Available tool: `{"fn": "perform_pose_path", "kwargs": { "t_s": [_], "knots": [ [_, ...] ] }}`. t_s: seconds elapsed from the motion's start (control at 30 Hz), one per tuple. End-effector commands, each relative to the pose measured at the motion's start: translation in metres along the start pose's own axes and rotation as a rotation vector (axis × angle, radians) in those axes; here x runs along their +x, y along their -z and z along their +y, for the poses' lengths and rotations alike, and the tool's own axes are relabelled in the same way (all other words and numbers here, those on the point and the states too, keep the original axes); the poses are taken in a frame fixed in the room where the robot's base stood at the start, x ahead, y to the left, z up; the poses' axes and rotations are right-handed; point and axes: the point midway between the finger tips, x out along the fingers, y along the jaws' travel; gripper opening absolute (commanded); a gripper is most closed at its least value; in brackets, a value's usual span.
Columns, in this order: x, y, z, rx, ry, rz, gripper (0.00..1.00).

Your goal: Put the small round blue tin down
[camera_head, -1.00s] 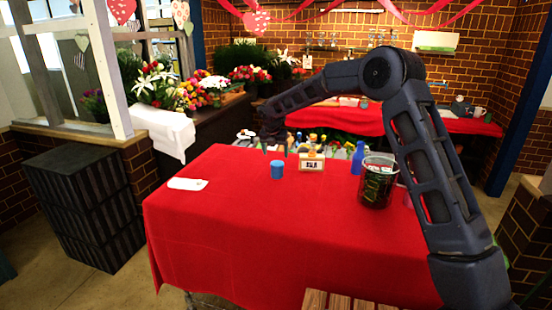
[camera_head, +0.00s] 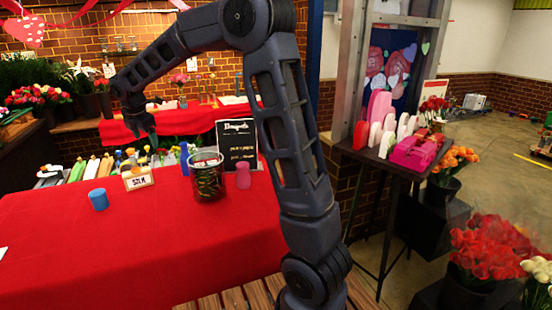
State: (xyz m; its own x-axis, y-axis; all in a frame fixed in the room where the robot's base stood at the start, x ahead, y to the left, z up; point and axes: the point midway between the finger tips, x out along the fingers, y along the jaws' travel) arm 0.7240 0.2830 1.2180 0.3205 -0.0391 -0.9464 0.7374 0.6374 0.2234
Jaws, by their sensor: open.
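A small round blue tin (camera_head: 98,199) stands upright on the red-covered table (camera_head: 190,243), left of a small framed sign. It is the only thing here that fits the task's tin. My gripper (camera_head: 141,136) hangs beyond and above the sign, up and to the right of the tin in the picture, and is apart from it. The gripper is open, and I see nothing held in it, though its fingers are small and dark here.
The small sign (camera_head: 138,178), a blue bottle (camera_head: 185,158), a dark patterned can (camera_head: 207,177), a pink cup (camera_head: 243,175) and a black menu board (camera_head: 237,143) stand along the table's back. The table's front is clear. A display stand (camera_head: 393,165) is right.

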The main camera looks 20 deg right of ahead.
Motion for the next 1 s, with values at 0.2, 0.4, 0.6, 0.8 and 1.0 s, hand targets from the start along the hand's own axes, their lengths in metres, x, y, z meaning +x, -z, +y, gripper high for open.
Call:
{"fn": "perform_pose_path", "kwargs": {
  "t_s": [0.2, 0.4, 0.6, 0.8, 1.0],
  "knots": [
    [-0.042, -0.056, -0.077, 0.357, -0.003, -0.015, 0.78],
    [-0.071, -0.09, -0.151, 0.691, -0.008, -0.019, 0.78],
    [-0.094, -0.11, -0.228, 1.026, -0.018, -0.018, 0.78],
    [-0.108, -0.116, -0.305, 1.362, -0.03, -0.008, 0.78],
    [-0.114, -0.11, -0.378, 1.697, -0.045, 0.014, 0.78]
  ]
}}
